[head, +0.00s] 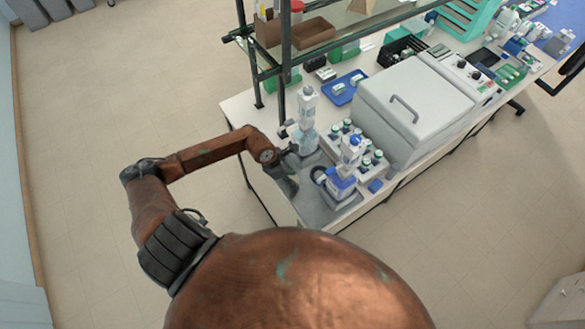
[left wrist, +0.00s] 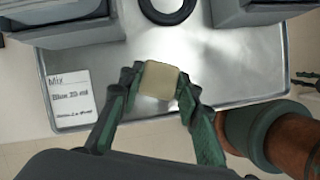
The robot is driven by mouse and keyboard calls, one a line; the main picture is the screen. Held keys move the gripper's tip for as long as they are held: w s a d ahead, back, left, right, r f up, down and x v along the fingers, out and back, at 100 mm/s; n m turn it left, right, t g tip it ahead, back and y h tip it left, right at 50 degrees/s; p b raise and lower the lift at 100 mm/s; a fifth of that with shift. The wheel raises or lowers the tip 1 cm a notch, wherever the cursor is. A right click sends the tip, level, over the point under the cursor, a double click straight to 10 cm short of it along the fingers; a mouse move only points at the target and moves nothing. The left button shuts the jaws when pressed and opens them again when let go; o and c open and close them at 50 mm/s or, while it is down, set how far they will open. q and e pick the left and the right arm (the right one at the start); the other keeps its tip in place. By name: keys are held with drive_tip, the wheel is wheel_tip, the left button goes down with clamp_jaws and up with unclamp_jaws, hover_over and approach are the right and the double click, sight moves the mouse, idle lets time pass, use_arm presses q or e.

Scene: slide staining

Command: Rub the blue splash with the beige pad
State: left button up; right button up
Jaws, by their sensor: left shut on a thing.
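The beige pad (left wrist: 158,85) is held between the fingertips of my left gripper (left wrist: 160,92), which is shut on it over a grey metal tray (left wrist: 225,65). In the head view my left gripper (head: 289,184) is at the left end of the tray (head: 318,207) on the bench; the pad cannot be made out there. I cannot make out a blue splash in either view; the gripper and pad may cover part of the tray.
Several capped bottles (head: 370,160) and a grey lidded machine (head: 415,95) are behind. A written card (left wrist: 74,99) lies on the tray. A shelf post (head: 285,75) rises at the back.

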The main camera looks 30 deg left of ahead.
use_arm(q)
wheel_tip(320, 180, up, 2)
drive_tip(key=shift+w+r+p, duration=0.1)
drive_tip(key=shift+p, duration=0.2)
drive_tip(key=shift+d+r+p, duration=0.15)
drive_tip(key=shift+r+p, duration=0.65)
drive_tip(key=shift+r, duration=0.6)
drive_tip(key=shift+r+p, duration=0.7)
drive_tip(key=shift+r, duration=0.85)
